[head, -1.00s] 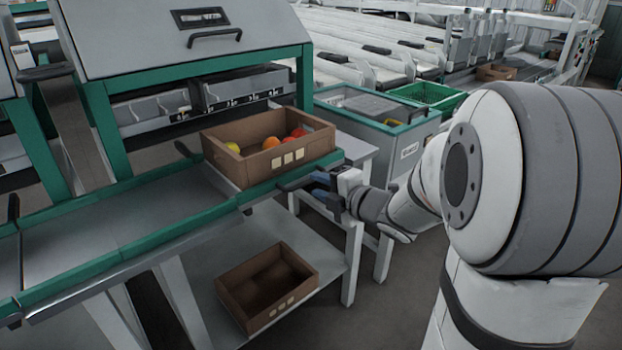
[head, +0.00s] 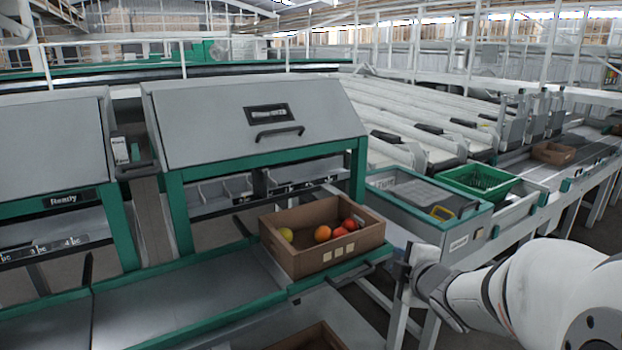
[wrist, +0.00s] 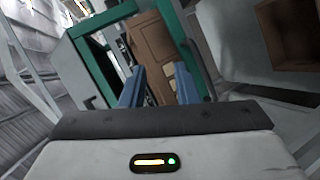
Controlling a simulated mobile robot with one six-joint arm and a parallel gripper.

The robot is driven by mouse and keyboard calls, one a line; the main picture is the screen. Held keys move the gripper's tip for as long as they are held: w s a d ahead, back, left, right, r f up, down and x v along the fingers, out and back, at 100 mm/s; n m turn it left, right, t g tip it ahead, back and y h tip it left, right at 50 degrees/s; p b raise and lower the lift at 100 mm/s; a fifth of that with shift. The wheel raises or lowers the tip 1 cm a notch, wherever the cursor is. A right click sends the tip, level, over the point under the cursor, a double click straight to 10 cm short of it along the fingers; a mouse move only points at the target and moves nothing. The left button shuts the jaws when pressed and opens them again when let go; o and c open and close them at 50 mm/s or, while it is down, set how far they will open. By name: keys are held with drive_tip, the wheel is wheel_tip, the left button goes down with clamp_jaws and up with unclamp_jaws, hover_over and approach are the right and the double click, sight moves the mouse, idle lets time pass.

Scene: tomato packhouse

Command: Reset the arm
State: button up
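My gripper (head: 402,265) shows at the right of the bench in the head view, just right of the brown crate (head: 325,262) and apart from it. In the wrist view its two blue fingers (wrist: 158,88) stand apart with nothing held between them. The crate holds several tomatoes (head: 323,233), yellow, orange and red, and rests on the green-edged bench (head: 190,300). The crate's brown side also shows beyond the fingers in the wrist view (wrist: 150,45). In the head view the fingertips are hard to make out.
A second brown crate (head: 308,338) sits lower, cut off by the bottom edge; it seems to show in the wrist view (wrist: 292,62) too. A grey bin (head: 465,238) and a green crate (head: 480,181) stand behind my arm. A grey hooded station (head: 255,120) rises behind the bench.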

drive_tip(key=s+r+m+g+h+p, duration=0.4)
drive_tip(key=s+r+m+g+p, duration=0.3)
drive_tip(key=s+r+m+p, duration=0.65)
drive_tip(key=s+a+r+m+g+y+p, duration=0.2)
drive_tip(key=s+a+r+m+g+p, duration=0.1)
drive_tip(key=s+p, duration=0.4)
drive_tip(key=s+a+r, duration=0.1)
drive_tip(key=a, duration=0.1)
drive_tip(key=shift+a+r+g, duration=0.35)
drive_tip(key=shift+a+g, duration=0.05)
idle(0.4)
